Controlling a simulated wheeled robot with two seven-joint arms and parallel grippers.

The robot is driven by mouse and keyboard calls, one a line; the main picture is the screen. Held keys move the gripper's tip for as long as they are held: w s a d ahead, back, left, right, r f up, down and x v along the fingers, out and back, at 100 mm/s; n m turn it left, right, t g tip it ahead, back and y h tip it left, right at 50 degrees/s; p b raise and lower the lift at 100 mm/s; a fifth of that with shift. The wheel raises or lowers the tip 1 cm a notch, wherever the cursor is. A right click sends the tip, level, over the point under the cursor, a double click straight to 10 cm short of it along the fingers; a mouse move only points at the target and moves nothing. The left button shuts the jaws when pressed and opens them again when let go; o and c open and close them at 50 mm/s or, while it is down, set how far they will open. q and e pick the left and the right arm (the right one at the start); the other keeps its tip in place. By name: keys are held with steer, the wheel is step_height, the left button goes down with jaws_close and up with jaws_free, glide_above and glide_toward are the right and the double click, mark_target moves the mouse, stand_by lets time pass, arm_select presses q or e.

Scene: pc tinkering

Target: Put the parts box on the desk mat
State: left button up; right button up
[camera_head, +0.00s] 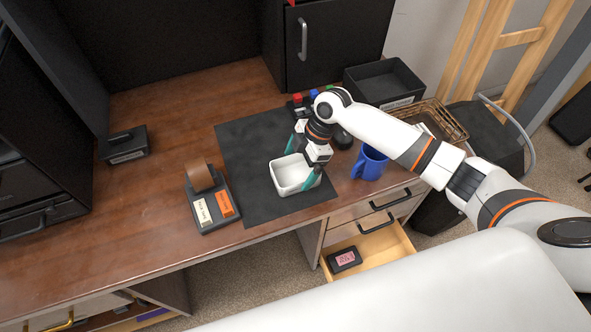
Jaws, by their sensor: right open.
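A small white open box (290,178), which looks like the parts box, sits on the black desk mat (245,155) toward its right front part. It looks empty. My right gripper (304,164) is over the box's right side, with its teal fingers spread apart, one near the back rim and one near the front right corner. I cannot tell whether the fingers touch the box. My left gripper is not in view.
A blue mug (369,162) stands close to the right of the mat. An open drawer (385,247) holds a small dark device (345,259).

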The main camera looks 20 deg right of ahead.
steer(key=v, duration=0.9)
steer(key=shift+f, duration=0.1)
